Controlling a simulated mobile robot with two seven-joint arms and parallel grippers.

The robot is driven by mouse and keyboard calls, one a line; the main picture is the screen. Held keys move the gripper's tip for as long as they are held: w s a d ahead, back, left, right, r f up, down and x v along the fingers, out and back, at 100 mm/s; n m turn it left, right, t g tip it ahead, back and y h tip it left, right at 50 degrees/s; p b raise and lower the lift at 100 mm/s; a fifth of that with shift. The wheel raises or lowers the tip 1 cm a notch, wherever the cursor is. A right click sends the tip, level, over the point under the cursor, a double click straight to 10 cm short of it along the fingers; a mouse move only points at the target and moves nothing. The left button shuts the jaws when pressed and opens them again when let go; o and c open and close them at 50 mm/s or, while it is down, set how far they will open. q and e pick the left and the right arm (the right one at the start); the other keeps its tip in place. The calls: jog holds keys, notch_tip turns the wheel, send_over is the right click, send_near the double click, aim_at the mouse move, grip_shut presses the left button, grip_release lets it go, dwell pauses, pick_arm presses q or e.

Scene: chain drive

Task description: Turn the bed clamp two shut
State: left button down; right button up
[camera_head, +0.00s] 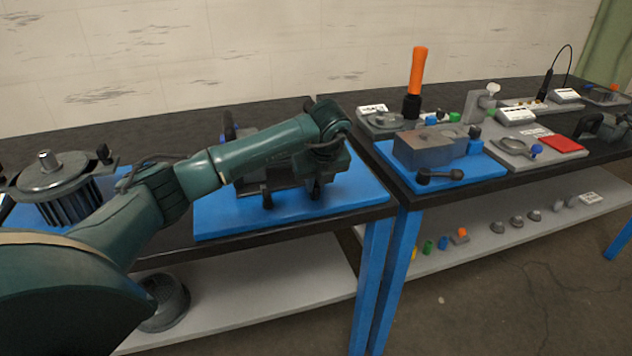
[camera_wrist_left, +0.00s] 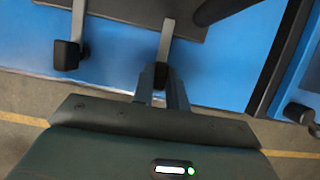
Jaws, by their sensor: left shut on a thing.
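Two clamp levers show at the front of the grey bed on the blue base plate (camera_head: 225,222). Each is a pale metal bar with a black knob. The left lever (camera_wrist_left: 77,22) points toward the front edge, its black knob (camera_wrist_left: 67,55) free. The right lever (camera_wrist_left: 166,38) has its knob (camera_wrist_left: 160,72) between the fingers of my left gripper (camera_wrist_left: 162,84). No label shows which is bed clamp two. In the head view my left gripper (camera_head: 316,187) reaches down at the bed's front right; my arm hides much of the bed.
A lidded finned round unit (camera_head: 58,185) stands at the left. On the right bench, another blue plate carries a grey block (camera_head: 422,148) and a black-handled lever (camera_head: 440,176). An orange-handled tool (camera_head: 417,72) stands behind. The lower grey shelf (camera_head: 270,305) is mostly clear.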

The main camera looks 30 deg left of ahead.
pick_arm(q)
jog(key=c, duration=1.4)
grip_release()
jog(key=v, duration=1.3)
jog(key=shift+b, duration=0.4)
